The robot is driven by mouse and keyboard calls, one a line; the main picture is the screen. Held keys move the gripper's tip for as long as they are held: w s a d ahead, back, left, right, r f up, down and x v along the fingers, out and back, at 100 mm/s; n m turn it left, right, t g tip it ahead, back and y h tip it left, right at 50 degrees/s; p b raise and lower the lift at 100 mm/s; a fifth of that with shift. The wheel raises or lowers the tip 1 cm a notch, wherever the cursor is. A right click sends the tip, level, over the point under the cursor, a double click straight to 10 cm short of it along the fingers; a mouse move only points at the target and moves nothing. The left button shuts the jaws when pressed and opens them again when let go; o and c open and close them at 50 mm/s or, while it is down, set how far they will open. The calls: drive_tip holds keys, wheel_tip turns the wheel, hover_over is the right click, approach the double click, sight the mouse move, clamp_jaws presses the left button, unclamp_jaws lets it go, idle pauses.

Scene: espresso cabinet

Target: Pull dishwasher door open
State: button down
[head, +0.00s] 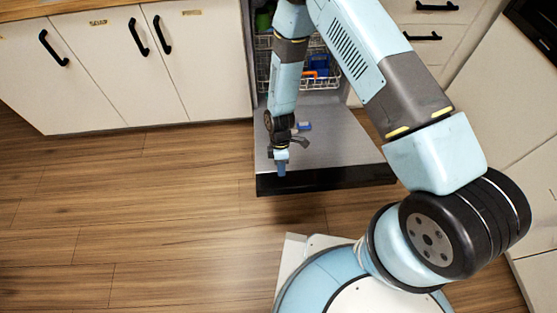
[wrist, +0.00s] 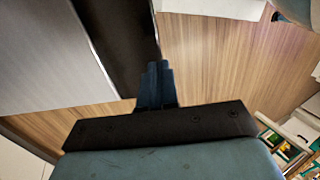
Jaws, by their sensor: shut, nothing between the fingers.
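The dishwasher door (head: 335,150) is folded down and lies about level, low over the floor, with its grey inner face up. Its black front edge (head: 325,180) faces my base. In the wrist view the door's grey face (wrist: 50,50) and dark edge (wrist: 122,45) fill the upper left. My gripper (head: 281,170) is shut and empty, pointing down at the left part of the door's front edge. Its closed fingers (wrist: 155,85) show beside the dark edge in the wrist view. I cannot tell whether they touch it.
The open dishwasher holds a wire rack (head: 315,72) with blue, orange and green items. White cabinets (head: 120,75) with black handles stand on the left, and drawers (head: 430,40) on the right. The wooden floor (head: 150,220) is clear at the left and front.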

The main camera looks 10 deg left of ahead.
sight(282, 188)
drive_tip(key=x, duration=0.6)
drive_tip(key=shift+s+f, duration=0.15)
drive_tip(key=shift+f, duration=0.25)
